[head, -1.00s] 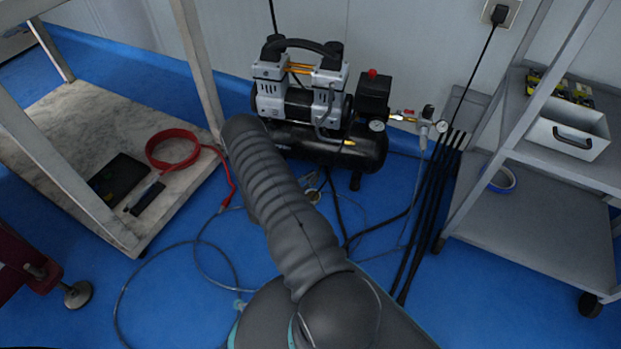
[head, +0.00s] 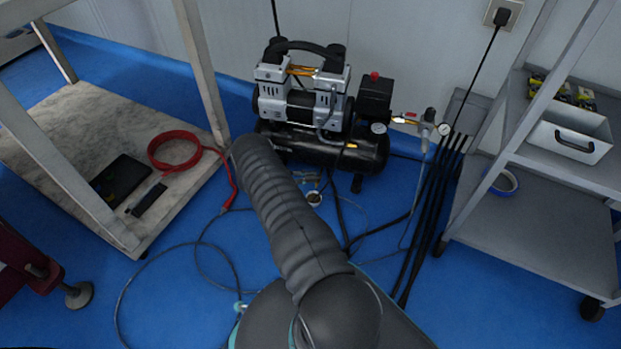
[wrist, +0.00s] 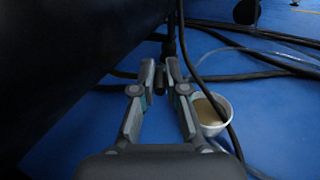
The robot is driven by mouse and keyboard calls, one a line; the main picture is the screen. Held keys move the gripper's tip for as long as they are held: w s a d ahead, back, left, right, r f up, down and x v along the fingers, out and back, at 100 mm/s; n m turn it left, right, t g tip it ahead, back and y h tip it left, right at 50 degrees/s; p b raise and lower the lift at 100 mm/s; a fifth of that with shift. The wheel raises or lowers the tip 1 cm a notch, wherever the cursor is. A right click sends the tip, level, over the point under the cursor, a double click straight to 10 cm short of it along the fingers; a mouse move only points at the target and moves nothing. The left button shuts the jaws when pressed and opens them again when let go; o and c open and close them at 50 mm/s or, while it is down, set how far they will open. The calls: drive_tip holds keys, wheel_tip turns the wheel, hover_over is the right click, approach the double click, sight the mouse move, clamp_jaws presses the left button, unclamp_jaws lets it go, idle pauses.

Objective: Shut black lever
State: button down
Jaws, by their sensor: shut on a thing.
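My gripper (wrist: 160,66) shows in the wrist view, its fingers closed on a small black lever (wrist: 160,79) below the dark rounded tank. The lever is short, and the fingers hide part of it, so its angle is hard to tell. The air compressor (head: 303,90) stands on the blue floor in the head view, silver motor on top and black tank (head: 365,158) below.
A white bowl (wrist: 212,109) with tan contents stands right of my gripper, a black hose running past it. A marble-topped low shelf (head: 75,118) is at left, a grey trolley (head: 530,215) at right. Black cables and a red hose (head: 172,166) lie around.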

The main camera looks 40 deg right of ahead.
drive_tip(key=shift+w+d+m+g+y, duration=0.15)
drive_tip(key=shift+m+g+y, duration=0.45)
drive_tip(key=shift+g, duration=0.15)
drive_tip(key=shift+w+d+m+g+y, duration=0.1)
drive_tip(key=shift+m+g+y, duration=0.5)
drive_tip(key=shift+g, duration=0.15)
drive_tip(key=shift+m+g+y, duration=0.3)
drive_tip(key=shift+y, duration=0.1)
drive_tip(key=c, duration=1.2)
unclamp_jaws()
drive_tip(key=shift+h, duration=0.4)
